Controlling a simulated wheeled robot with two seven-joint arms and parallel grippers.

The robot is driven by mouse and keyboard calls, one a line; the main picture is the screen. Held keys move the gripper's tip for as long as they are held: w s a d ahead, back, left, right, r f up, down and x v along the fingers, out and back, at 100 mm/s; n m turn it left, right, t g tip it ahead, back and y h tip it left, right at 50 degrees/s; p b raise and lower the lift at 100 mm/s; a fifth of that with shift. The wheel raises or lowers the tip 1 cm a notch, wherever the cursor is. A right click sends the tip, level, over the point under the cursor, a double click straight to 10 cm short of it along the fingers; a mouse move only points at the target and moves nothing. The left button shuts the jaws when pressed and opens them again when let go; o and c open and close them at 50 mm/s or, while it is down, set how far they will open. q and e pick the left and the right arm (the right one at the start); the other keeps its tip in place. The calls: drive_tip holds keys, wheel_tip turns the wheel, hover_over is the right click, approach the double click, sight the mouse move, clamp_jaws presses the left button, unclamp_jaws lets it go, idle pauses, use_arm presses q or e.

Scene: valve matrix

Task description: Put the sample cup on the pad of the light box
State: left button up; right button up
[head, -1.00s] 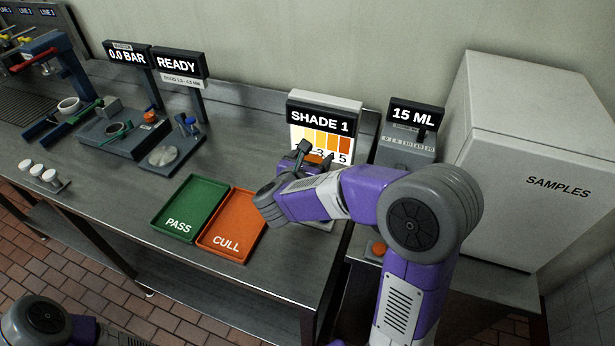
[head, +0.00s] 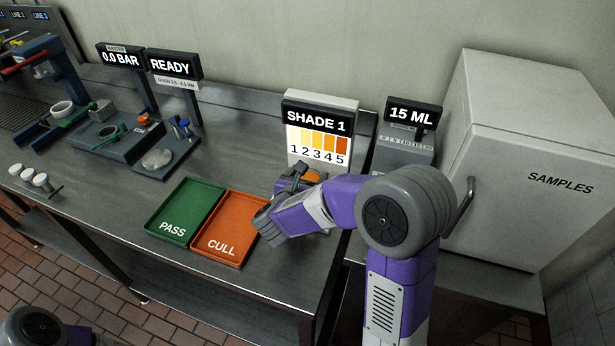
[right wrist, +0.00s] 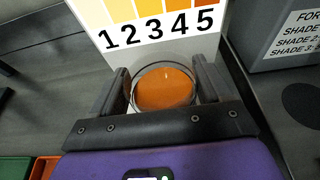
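The sample cup (right wrist: 163,88) is a clear round cup with orange liquid. In the right wrist view it sits between the two fingers of my right gripper (right wrist: 163,92), which are shut on its sides. In the head view only a bit of its orange (head: 314,177) shows behind my right gripper (head: 303,172). The light box (head: 318,152) has a white panel with a yellow-to-orange scale numbered 1 to 5 and a "SHADE 1" sign. The cup is close in front of this panel. The pad is hidden by the cup and my arm, so contact cannot be told. My left gripper is out of view.
A green PASS tray (head: 186,212) and an orange CULL tray (head: 237,228) lie left of my right gripper. A grey device with a "15 ML" sign (head: 413,114) and a white SAMPLES cabinet (head: 540,150) stand to the right. Bare bench lies left of the light box.

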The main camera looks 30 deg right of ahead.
drive_tip(key=o, duration=0.3)
drive_tip(key=shift+o, duration=0.2)
drive_tip(key=shift+r, duration=0.1)
drive_tip(key=shift+r+p, duration=0.2)
drive_tip(key=shift+p, duration=0.25)
drive_tip(key=v, duration=1.2)
drive_tip(key=shift+f, duration=0.15)
